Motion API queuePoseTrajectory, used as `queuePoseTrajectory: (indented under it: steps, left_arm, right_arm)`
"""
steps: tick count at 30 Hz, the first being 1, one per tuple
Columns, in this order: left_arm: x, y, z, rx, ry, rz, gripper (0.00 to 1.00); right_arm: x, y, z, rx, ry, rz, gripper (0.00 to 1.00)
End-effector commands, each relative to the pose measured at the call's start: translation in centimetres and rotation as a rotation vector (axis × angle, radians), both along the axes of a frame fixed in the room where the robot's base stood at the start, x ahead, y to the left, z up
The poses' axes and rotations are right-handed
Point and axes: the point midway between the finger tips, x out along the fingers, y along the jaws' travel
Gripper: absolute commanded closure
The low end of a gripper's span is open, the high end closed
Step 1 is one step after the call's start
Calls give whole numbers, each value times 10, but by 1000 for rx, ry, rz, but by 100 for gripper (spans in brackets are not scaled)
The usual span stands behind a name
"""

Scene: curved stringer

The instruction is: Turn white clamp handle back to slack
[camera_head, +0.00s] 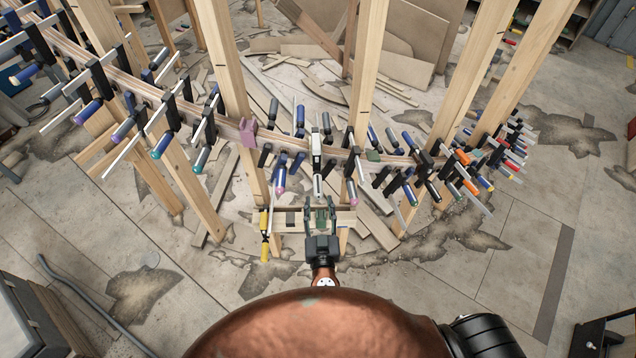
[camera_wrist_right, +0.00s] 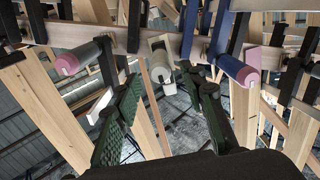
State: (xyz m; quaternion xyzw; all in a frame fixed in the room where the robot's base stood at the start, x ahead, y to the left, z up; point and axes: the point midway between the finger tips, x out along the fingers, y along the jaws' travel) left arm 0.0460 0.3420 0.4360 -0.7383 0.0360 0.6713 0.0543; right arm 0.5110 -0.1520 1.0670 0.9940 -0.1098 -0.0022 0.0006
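The white clamp (camera_head: 316,150) sits on the curved wooden stringer (camera_head: 235,128) near the middle of the head view. Its white handle (camera_head: 319,186) points down toward me. In the right wrist view the pale handle (camera_wrist_right: 160,46) shows end-on, between and beyond the fingers. My right gripper (camera_head: 320,208) is just in front of and below the handle. Its green-padded fingers (camera_wrist_right: 166,88) are spread, with nothing between the pads, and appear apart from the handle. My left gripper is not in view.
Neighbouring clamps crowd both sides: one with a pink-ended handle (camera_head: 280,180) at left, another (camera_head: 352,192) at right. A yellow clamp (camera_head: 265,240) hangs by a low wooden crosspiece (camera_head: 290,222). Upright wooden posts (camera_head: 222,60) flank the stringer. Open floor lies nearer me.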

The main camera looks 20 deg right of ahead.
Motion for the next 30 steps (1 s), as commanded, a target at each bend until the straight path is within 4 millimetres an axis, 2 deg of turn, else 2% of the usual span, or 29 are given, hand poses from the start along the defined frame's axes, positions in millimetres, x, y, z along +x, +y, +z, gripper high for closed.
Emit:
queuePoseTrajectory:
  steps: [4, 9, 15, 26, 30]
  left_arm:
    - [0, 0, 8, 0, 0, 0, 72]
    - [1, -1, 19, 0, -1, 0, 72]
    - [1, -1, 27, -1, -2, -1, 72]
    - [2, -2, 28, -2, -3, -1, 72]
    - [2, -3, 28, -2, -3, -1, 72]
  right_arm:
    - [16, -3, 7, 0, -10, -2, 62]
    - [44, -9, 7, -1, -8, 0, 62]
    - [67, -15, 5, -1, -7, -1, 62]
    - [74, -17, 2, 0, -5, -1, 62]
    - [74, -17, 2, 0, -4, -1, 69]
